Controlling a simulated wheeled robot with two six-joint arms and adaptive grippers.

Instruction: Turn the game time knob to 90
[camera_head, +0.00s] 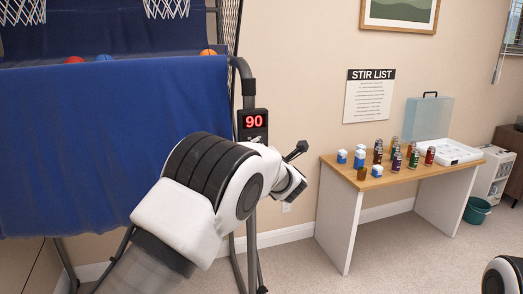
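The game timer box (253,121) is mounted on the dark frame post at the right side of the basketball arcade game. Its red digits read 90. The lower part of the box is partly covered by my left arm, and I cannot make out the game time knob. My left arm reaches up from the bottom left, in front of the post. A dark part of my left gripper (295,151) sticks out to the right of the box, apart from it in the picture. Its fingers are mostly hidden. My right gripper is not in view; only a white arm part shows at bottom right.
The arcade game's blue cloth (95,150) fills the left, with balls behind its top edge. A wooden table (400,183) at right holds several small bottles, cups and an open case (448,152). A teal bin (477,211) stands beside it. Carpet between is clear.

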